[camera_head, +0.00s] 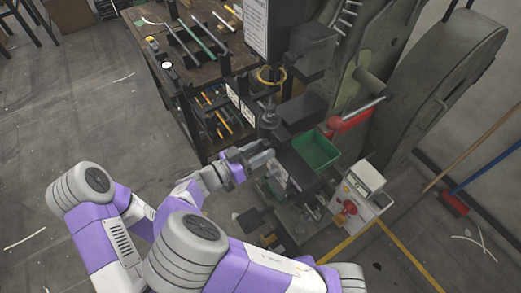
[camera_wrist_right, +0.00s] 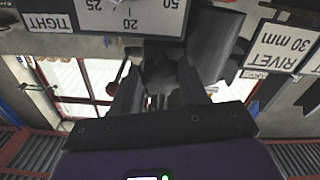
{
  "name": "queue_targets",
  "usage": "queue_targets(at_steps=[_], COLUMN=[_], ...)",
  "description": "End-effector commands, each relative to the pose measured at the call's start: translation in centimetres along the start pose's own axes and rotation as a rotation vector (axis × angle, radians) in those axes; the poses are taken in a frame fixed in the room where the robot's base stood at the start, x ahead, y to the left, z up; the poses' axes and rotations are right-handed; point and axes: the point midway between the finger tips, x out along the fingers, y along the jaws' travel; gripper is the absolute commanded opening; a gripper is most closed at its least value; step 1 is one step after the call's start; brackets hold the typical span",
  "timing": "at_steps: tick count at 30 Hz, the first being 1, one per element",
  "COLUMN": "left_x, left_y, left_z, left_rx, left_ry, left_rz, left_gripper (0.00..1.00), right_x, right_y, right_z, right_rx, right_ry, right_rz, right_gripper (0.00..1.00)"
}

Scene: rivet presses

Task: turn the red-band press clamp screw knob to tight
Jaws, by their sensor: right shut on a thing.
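My right gripper (camera_head: 262,155) reaches the front of a dark press (camera_head: 300,110) in the head view. In the right wrist view its two fingers (camera_wrist_right: 160,82) are closed on the sides of a dark clamp screw knob (camera_wrist_right: 162,60). The fingers hide part of the knob. A TIGHT label (camera_wrist_right: 48,22) and a scale plate (camera_wrist_right: 130,15) show upside down above the knob. No red band can be made out on this press. My left gripper is not in view in either frame.
A green bin (camera_head: 316,150) sits right of the gripper, with a red lever (camera_head: 350,120) behind it. A workbench (camera_head: 165,60) with tools stands at the back left. A RIVET 30 mm label (camera_wrist_right: 280,48) is right of the knob.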

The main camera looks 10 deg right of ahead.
Motion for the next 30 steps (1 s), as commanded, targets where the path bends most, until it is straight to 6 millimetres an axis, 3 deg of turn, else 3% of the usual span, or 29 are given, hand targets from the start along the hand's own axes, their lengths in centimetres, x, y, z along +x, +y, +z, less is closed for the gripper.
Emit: queue_targets(at_steps=[15,16,21,30], left_x=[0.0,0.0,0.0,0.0], left_y=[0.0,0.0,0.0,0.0], left_z=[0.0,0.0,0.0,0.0], left_rx=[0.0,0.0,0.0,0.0], left_ry=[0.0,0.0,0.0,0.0], left_rz=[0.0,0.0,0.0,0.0], left_gripper=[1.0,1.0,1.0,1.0], right_x=[-0.03,-0.03,-0.03,-0.2], right_y=[-0.03,-0.03,-0.02,-0.05], right_z=[-0.02,-0.02,-0.02,-0.02], right_rx=[0.025,0.025,0.023,0.022], right_ry=[0.0,0.0,0.0,0.0], right_rz=[-0.001,-0.001,-0.001,0.0], right_gripper=[0.13,0.45,0.69,0.69])
